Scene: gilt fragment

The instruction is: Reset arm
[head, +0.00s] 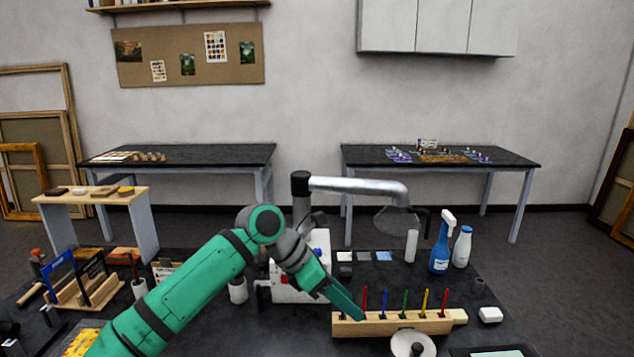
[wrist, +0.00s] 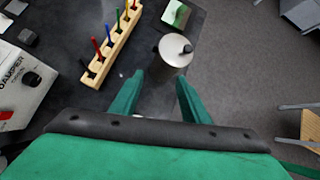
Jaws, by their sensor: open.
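My green arm reaches from the lower left over the dark workbench in the head view. My gripper (head: 345,299) is near the left end of a wooden rack of coloured tools in that view. In the wrist view my gripper (wrist: 157,80) has its two green fingers spread apart, with nothing between them. A metal canister with a dark knob (wrist: 174,50) stands just beyond the fingertips; it also shows at the front edge in the head view (head: 412,343). The wooden rack (wrist: 117,43) lies to the left of the fingers.
A blue spray bottle (head: 439,250) and a white bottle (head: 462,247) stand at the bench's right rear. A silver extraction arm (head: 355,186) rises behind my gripper. A wooden tool stand (head: 83,292) is at left. Two dark tables stand by the wall.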

